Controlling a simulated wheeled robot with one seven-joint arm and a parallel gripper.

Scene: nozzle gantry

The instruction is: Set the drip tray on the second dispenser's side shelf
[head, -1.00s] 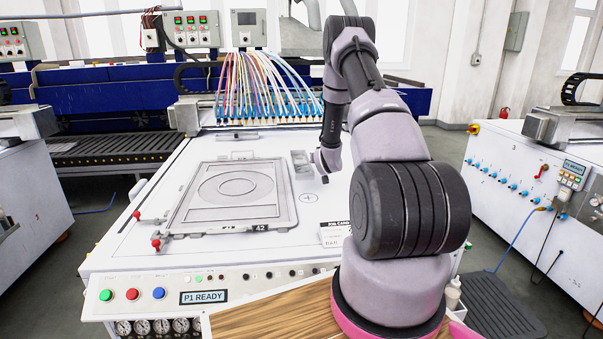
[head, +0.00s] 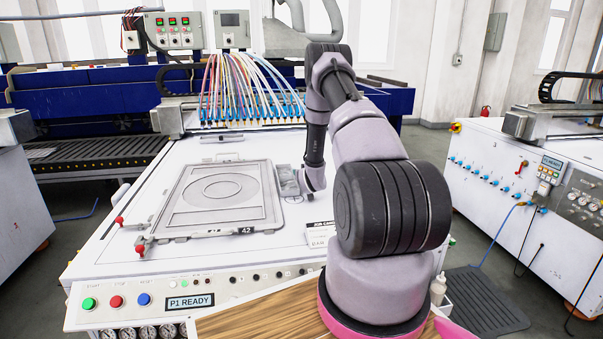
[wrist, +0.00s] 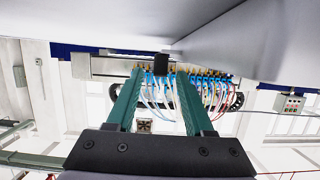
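A small grey tray-like piece (head: 287,181), likely the drip tray, shows in the head view just right of the framed plate on the first dispenser's white top. My wrist is right beside it; whether they touch I cannot tell. My gripper (wrist: 160,72) shows in the wrist view as two green fingers standing apart, with hoses visible between them and no held object clear. The fingers point toward the gantry's nozzle row.
The framed plate (head: 183,233) marked 42 lies on the first dispenser's top. Coloured hoses (head: 250,90) and the blue gantry (head: 80,98) stand behind. A dark ribbed mat (head: 483,300) lies on the floor between the machines. A bottle (head: 438,291) stands near my base.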

